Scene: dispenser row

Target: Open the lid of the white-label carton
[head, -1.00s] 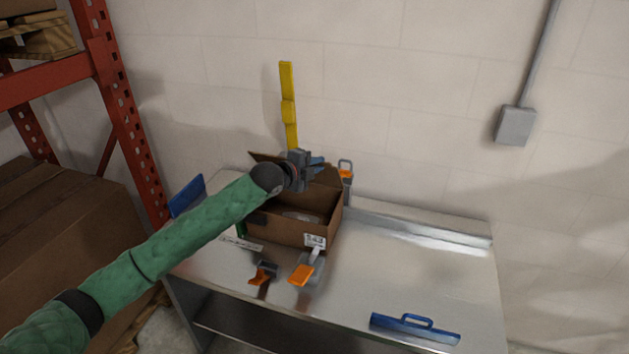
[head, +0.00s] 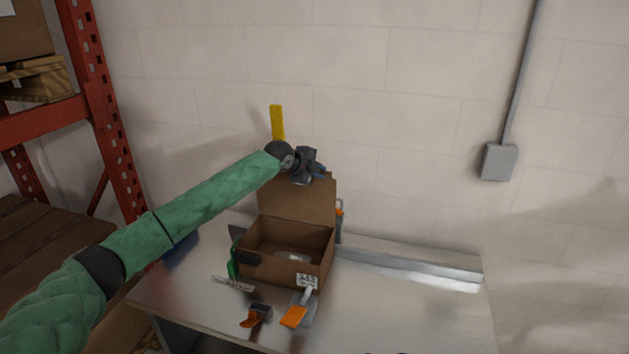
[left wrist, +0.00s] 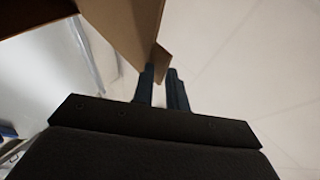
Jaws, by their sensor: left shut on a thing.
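The brown carton (head: 270,268) with a white label (head: 307,280) on its front stands on the metal table. Its lid (head: 300,206) is raised upright at the back, so the inside shows, with a pale item in it. My left gripper (head: 318,175) is at the top edge of the lid. In the left wrist view the fingers (left wrist: 163,90) are shut on the lid's brown edge (left wrist: 160,62). My right gripper is not in view.
Tape dispensers with orange parts (head: 294,317) (head: 254,317) lie in front of the carton. A green item (head: 233,262) stands at its left. A yellow strip (head: 277,122) is behind my arm. The table (head: 400,305) is clear on the right.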

